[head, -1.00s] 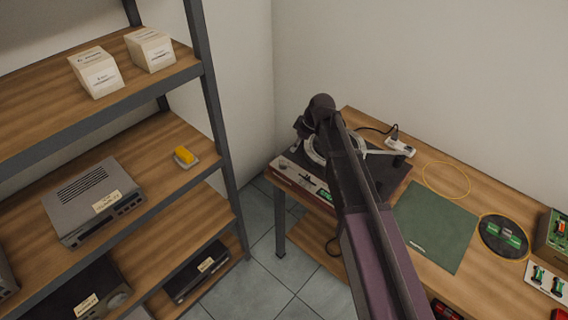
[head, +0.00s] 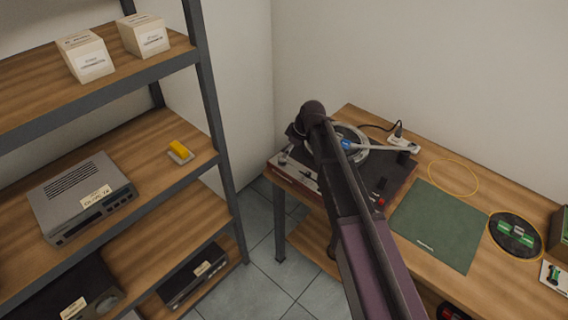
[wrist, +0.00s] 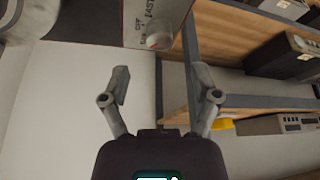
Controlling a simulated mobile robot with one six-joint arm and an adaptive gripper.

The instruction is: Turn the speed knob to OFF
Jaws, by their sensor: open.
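The turntable (head: 398,178) stands on the wooden workbench, partly hidden behind my arm. Its light front strip (head: 300,170) faces the near left. In the wrist view, a round pale knob (wrist: 158,38) with some red on it sits on a light panel (wrist: 136,14) at the top. Printed lettering beside it is partly legible, and I cannot read the knob's setting for sure. My gripper (wrist: 161,84) is open and empty, with the knob beyond and between its fingertips, apart from them. In the head view my wrist hides the gripper.
A green mat (head: 440,225) lies right of the turntable, with a dark round pad (head: 514,236) beyond it. A power strip (head: 398,144) is behind. A metal shelf rack (head: 215,120) with boxes and a grey hi-fi unit (head: 82,195) stands left. Floor shows between rack and bench.

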